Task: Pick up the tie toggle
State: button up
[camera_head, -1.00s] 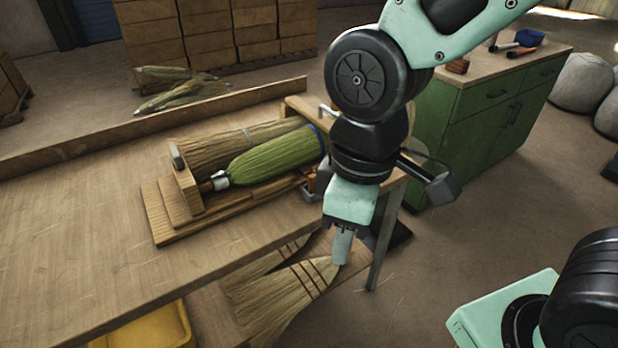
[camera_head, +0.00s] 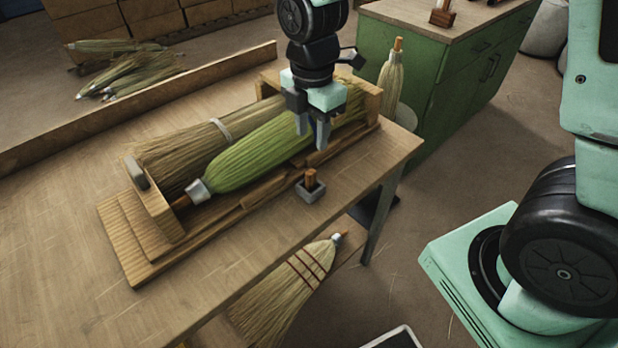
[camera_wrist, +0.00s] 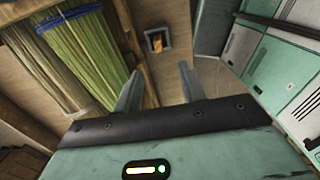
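A small wooden peg, which looks like the tie toggle (camera_head: 310,179), stands upright in a square grey holder (camera_head: 311,193) near the table's right edge. In the wrist view the toggle (camera_wrist: 157,42) shows in the holder (camera_wrist: 153,31), beyond and roughly between my fingertips. My gripper (camera_head: 312,138) is above the rack's right part, a little above the toggle in the picture. In the wrist view my gripper (camera_wrist: 160,72) has its two fingers apart with nothing between them.
A green broom bundle (camera_head: 255,155) and a tan one (camera_head: 185,155) lie in the wooden rack (camera_head: 150,255), close beside the holder. The blue band (camera_wrist: 75,14) circles the green bundle. A green cabinet (camera_head: 435,80) stands behind. The table's front left (camera_head: 60,260) is bare.

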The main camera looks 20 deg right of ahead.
aim_at(311, 172)
notch_tip(311, 172, down, 7)
jog(key=shift+f, duration=0.1)
jog(key=shift+w+f+p, duration=0.2)
jog(key=shift+f+p, duration=0.3)
jog(key=shift+f, duration=2.25)
grip_shut()
